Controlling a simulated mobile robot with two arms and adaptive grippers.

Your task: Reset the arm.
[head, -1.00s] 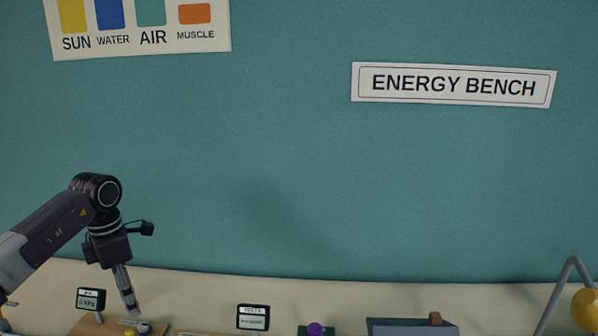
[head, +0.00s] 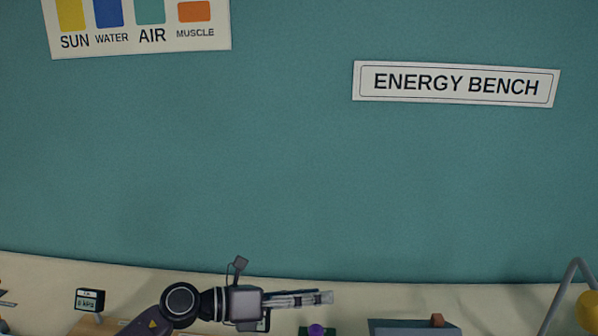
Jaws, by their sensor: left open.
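My left arm comes in from the bottom left. My left gripper (head: 328,297) is level and points to the right, low over the bench. It is open, seen side-on, with nothing visible between its fingers. It partly hides a small display behind it. My right gripper is not in view.
A cream bench top (head: 400,297) runs along the bottom. On it stand a kPa display (head: 90,300), a purple knob (head: 316,330), a grey box (head: 400,327) with a brown block (head: 437,320), and a lamp-like yellow ball (head: 588,312) by a grey bent tube (head: 560,290). A teal wall (head: 300,180) stands behind.

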